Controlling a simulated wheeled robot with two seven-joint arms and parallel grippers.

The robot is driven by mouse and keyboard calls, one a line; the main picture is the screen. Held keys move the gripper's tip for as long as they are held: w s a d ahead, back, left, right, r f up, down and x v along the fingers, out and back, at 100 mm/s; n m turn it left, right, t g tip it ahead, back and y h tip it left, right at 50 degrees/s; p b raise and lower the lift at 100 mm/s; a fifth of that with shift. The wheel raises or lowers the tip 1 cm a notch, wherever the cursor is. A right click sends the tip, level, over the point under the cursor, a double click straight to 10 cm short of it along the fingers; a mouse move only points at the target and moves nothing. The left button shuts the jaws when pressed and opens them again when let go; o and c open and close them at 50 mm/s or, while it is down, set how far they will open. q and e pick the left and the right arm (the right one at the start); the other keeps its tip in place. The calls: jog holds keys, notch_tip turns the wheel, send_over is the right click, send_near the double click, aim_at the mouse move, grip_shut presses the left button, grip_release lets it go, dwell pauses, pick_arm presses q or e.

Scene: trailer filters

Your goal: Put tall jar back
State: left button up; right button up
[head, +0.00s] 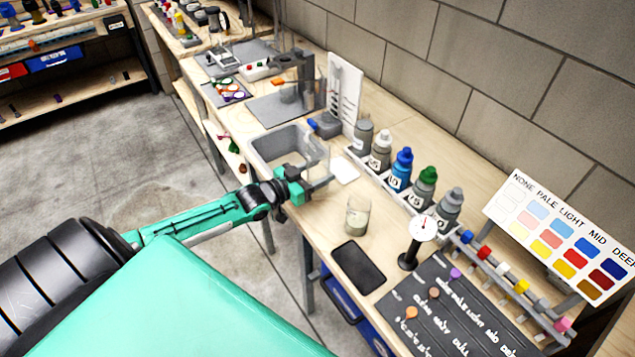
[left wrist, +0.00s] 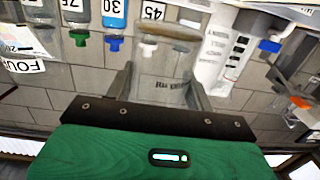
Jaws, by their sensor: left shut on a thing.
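My left gripper (head: 318,183) is at the bench's front edge, beside the grey sink basin. It is shut on a clear, tall jar (head: 316,152), which shows faintly above the fingers. In the left wrist view the clear jar (left wrist: 163,68) is between the two grey fingers (left wrist: 160,90), and the wall shows through it. I cannot tell whether the jar's base touches anything. My right gripper is not in view.
A shorter glass jar with cloudy content (head: 357,217) stands right of the gripper, near a dark pad (head: 358,267) and a dial gauge (head: 422,228). Several dropper bottles (head: 402,170) line the back. The grey basin (head: 262,150) is left. A white pad (head: 345,170) lies behind.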

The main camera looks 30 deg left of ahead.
pick_arm(q)
jog(key=shift+f, duration=2.15)
jog(key=shift+f, duration=0.15)
jog(key=o, duration=1.3)
jog(key=shift+r, duration=0.25)
jog(key=shift+s+a+f, duration=0.15)
jog(key=shift+s+a, duration=0.05)
jog(key=shift+s, duration=0.45)
jog(key=b+v, duration=0.1)
jog(key=v, duration=0.9)
jog(key=shift+s+a, duration=0.1)
jog(key=shift+s, duration=0.25)
